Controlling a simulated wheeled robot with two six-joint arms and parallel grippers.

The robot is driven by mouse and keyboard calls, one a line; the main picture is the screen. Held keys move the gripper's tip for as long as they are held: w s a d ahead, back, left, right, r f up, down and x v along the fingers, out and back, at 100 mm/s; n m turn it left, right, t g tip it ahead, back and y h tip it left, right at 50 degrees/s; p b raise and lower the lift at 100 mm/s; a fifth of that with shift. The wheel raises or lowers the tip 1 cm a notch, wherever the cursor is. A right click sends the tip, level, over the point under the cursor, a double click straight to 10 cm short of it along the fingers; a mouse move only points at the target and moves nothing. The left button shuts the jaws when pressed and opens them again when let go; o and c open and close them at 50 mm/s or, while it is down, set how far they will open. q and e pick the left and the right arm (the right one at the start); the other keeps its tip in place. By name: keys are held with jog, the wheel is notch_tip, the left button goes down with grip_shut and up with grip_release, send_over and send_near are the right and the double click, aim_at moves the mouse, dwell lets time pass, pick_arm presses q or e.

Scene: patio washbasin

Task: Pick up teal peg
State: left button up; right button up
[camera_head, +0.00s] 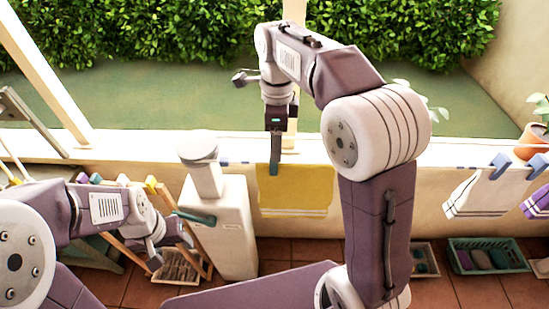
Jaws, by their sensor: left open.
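Blue pegs clip towels at the right, one on a white towel (500,166) and one on a purple-striped towel (539,164). My left gripper (204,218) is low at the left, open, its teal finger pointing right in front of the white pedestal. Whether either gripper touches anything cannot be told.
A pale ledge (460,150) crosses the view, with a hedge behind. A white pedestal (228,235) stands left of centre. A green crate (488,256) with several coloured items and a smaller tray (426,262) stand on the tiled floor. A potted plant (533,141) is at the far right.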

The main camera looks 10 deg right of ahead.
jog(key=shift+f, duration=0.35)
jog(key=shift+w+a+f, duration=0.1)
jog(key=shift+w+f, duration=0.95)
jog(key=shift+w, duration=0.05)
jog(key=f, duration=0.1)
jog(key=f+p, duration=0.1)
jog(key=f, duration=0.1)
jog(key=shift+s+f, duration=0.2)
jog(key=shift+f, duration=0.05)
jog(key=shift+s+a, duration=0.1)
jog(key=shift+s, duration=0.25)
jog(key=shift+w, duration=0.3)
jog(key=c, duration=0.7)
jog(key=shift+w+f, duration=0.1)
grip_shut()
pick_arm(q)
jog(key=shift+w+r, duration=0.3)
jog(key=shift+w, duration=0.45)
pick_arm(e)
jog(key=shift+s, duration=0.2)
